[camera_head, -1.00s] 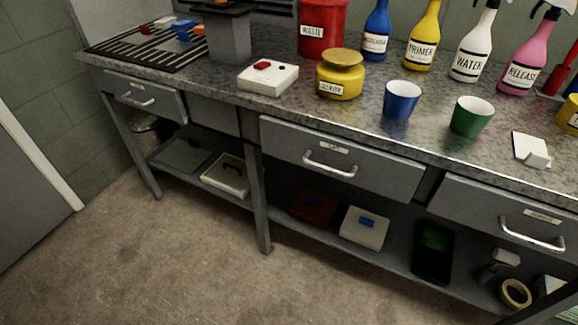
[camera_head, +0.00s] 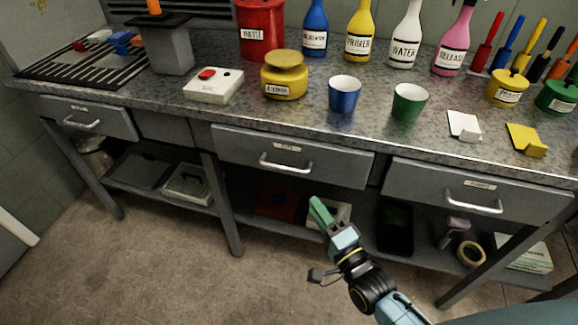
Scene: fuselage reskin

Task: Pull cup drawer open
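Three grey drawers hang under the bench top, and all look shut. The middle drawer (camera_head: 240,147) has a silver bar handle (camera_head: 286,165) and a small label that is hard to read; it may say cups. The right drawer (camera_head: 420,185) and the left drawer (camera_head: 88,115) have similar handles and labels. My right gripper (camera_head: 320,212) is in the camera head view, below the middle drawer and apart from its handle. Its green fingertip points up and left. I cannot tell whether its fingers are apart. My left gripper is not in view.
A blue cup (camera_head: 344,95) and a green cup (camera_head: 408,104) stand on the bench top (camera_head: 290,115) above the drawers. A lower shelf (camera_head: 365,232) holds boxes and a tape roll (camera_head: 470,254). The floor in front (camera_head: 180,275) is clear.

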